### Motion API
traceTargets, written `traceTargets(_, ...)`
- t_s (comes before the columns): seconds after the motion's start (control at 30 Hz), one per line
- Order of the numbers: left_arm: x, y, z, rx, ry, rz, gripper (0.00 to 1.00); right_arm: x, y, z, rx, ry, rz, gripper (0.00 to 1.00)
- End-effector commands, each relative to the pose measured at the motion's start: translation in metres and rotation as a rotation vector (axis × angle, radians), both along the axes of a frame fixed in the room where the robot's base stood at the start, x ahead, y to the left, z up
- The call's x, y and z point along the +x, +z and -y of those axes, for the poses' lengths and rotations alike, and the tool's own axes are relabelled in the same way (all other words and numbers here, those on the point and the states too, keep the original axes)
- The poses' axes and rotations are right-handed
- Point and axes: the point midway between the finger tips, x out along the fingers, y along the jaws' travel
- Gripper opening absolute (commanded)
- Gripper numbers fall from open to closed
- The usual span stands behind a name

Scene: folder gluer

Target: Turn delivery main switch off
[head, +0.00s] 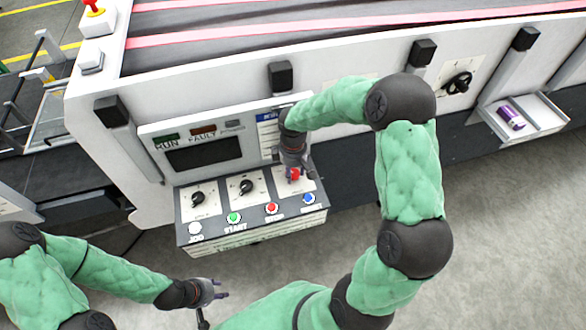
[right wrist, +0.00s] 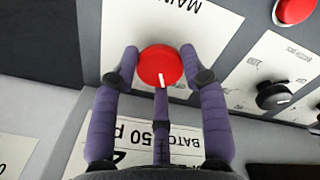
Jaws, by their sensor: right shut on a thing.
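The main switch is a round red knob (right wrist: 160,66) with a white mark, on a white plate lettered "MAIN" in the right wrist view. The mark points toward the picture's lower edge. The switch also shows in the head view (head: 295,174), at the right of the control panel (head: 252,229), partly covered by my gripper. My right gripper (head: 294,168) is shut on the knob, with purple fingers at its left and right sides and a third finger below it. My left gripper (head: 219,290) hangs apart from the panel at lower left; its opening is unclear.
The panel has two black knobs (head: 246,187) and a front row of buttons, including a green one (head: 234,217) and a red one (head: 271,208). A dark display (head: 203,154) stands behind. A purple can (head: 511,117) lies in a tray at right. Floor is clear at lower right.

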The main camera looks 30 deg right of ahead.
Motion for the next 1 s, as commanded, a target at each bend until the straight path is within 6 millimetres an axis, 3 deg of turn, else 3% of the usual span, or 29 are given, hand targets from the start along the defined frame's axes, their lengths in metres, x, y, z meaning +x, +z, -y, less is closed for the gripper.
traceTargets(0.43,0.000,0.012,0.000,0.000,0.000,0.000,0.40,0.000,0.001,0.000,0.000,0.265,0.000,0.12)
traceTargets(1.0,0.000,0.013,0.000,0.000,0.000,0.000,0.40,0.000,0.000,0.000,-0.001,0.319,0.001,0.12)
